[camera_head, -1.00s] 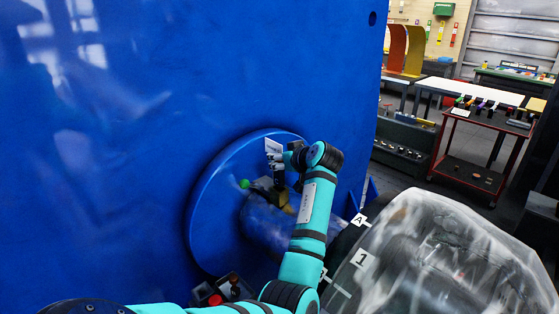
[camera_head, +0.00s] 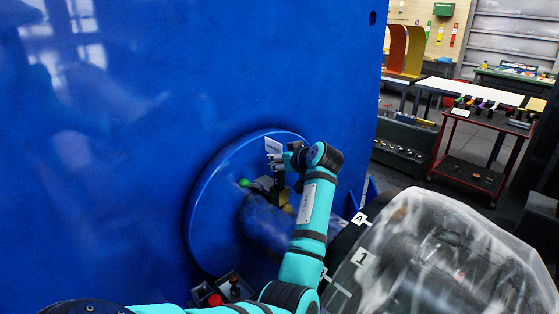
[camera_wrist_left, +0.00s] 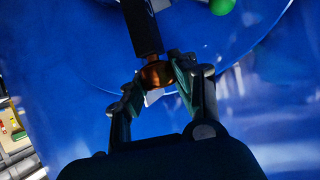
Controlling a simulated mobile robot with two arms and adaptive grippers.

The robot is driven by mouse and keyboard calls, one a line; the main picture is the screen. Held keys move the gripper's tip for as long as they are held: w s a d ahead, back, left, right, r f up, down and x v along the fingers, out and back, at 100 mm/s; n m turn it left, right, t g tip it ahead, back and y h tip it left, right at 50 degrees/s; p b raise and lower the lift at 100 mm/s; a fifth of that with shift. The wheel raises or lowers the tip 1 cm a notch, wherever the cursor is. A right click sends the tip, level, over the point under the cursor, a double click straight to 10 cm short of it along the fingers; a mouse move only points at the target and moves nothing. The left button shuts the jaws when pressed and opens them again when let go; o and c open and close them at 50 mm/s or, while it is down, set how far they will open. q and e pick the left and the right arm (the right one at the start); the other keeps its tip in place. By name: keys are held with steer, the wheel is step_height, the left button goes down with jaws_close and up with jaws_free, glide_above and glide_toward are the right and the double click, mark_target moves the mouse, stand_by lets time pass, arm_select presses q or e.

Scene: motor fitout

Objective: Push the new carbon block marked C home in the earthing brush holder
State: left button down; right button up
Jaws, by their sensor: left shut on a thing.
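My left gripper (camera_head: 275,165) is in front of the round blue end cover, by the earthing brush holder (camera_head: 281,186), a small dark fitting partly hidden by the gripper. In the left wrist view the fingers (camera_wrist_left: 156,78) are shut around a copper-coloured end piece (camera_wrist_left: 155,74). A dark bar (camera_wrist_left: 142,27) runs away from it towards the blue cover. I take the held piece to be the carbon block. No C mark can be read, and I cannot tell how deep it sits in the holder. My right gripper is not in view.
The round blue cover (camera_head: 222,205) stands on a large blue wall (camera_head: 110,130). A green ball-shaped knob (camera_head: 244,183) is left of the holder. A tray (camera_head: 222,286) with small parts lies below. A plastic-wrapped machine (camera_head: 440,250) fills the lower right.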

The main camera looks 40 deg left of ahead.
mark_target(280, 175)
arm_select(q)
steer(key=shift+f+b, duration=0.55)
steer(key=shift+f, duration=0.3)
steer(key=shift+f+b, duration=0.8)
steer(key=shift+f, duration=0.35)
steer(key=shift+s+f+b, duration=0.15)
steer(key=shift+f+b, duration=0.15)
steer(key=shift+f, duration=0.05)
steer(key=shift+s+f, duration=0.2)
steer(key=shift+f, duration=0.1)
steer(key=shift+r, duration=0.2)
steer(key=shift+r, duration=0.15)
steer(key=shift+w+r+p, duration=0.4)
steer(key=shift+r+p, duration=0.2)
steer(key=shift+r, duration=0.15)
steer(key=shift+r+p, duration=0.6)
steer(key=shift+r, duration=0.55)
